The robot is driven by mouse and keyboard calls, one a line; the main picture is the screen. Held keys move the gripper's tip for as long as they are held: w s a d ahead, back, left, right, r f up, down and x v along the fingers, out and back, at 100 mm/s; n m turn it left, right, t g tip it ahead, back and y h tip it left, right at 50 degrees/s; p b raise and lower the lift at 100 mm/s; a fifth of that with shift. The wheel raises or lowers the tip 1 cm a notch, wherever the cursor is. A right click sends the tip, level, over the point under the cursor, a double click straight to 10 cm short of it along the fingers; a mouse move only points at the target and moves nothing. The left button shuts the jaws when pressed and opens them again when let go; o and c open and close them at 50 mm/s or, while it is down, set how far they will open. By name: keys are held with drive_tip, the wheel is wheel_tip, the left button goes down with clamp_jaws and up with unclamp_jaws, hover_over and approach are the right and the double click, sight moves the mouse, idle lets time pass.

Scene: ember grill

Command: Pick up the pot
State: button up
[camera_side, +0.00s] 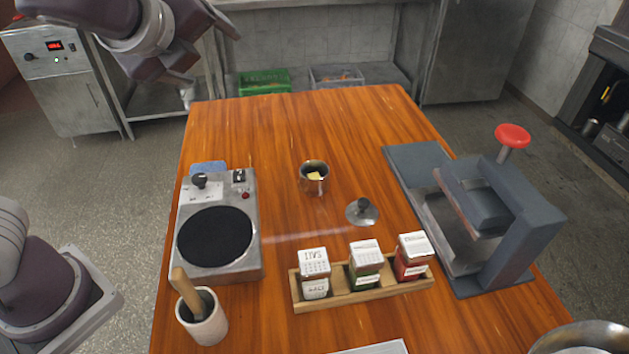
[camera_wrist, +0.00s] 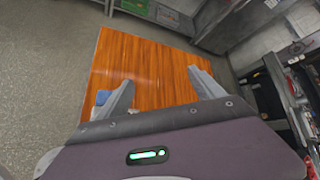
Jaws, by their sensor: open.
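The pot (camera_side: 314,186) is a small shiny metal vessel standing upright on the wooden table, with a pale yellow piece inside. In the side view my gripper (camera_side: 187,96) is at the upper left, raised near the table's far left corner and well away from the pot. The pot cannot be made out in the wrist view.
A hot plate (camera_side: 250,262) stands left on the table (camera_side: 270,125), with a mortar and pestle (camera_side: 208,328) in front. A wooden rack (camera_side: 345,298) holds spice jars. A grey press (camera_side: 520,240) stands right. The table's far part is clear.

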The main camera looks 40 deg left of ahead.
sight(321, 170)
drive_tip(key=w+d+f+m+t+h, duration=0.1)
drive_tip(key=w+d+m+t+h, duration=0.1)
drive_tip(key=w+d+m, duration=0.35)
drive_tip(key=w+d+f+m+t+h, duration=0.1)
drive_tip(key=w+d+m+h, duration=0.1)
drive_tip(key=d+m, duration=0.55)
drive_tip(key=f, duration=2.2)
drive_tip(key=shift+s+a, duration=0.25)
drive_tip(key=shift+a, duration=0.15)
drive_tip(key=x, duration=0.7)
drive_tip(key=shift+w+a+f, duration=0.1)
drive_tip(key=shift+w+f, duration=0.05)
clamp_jaws()
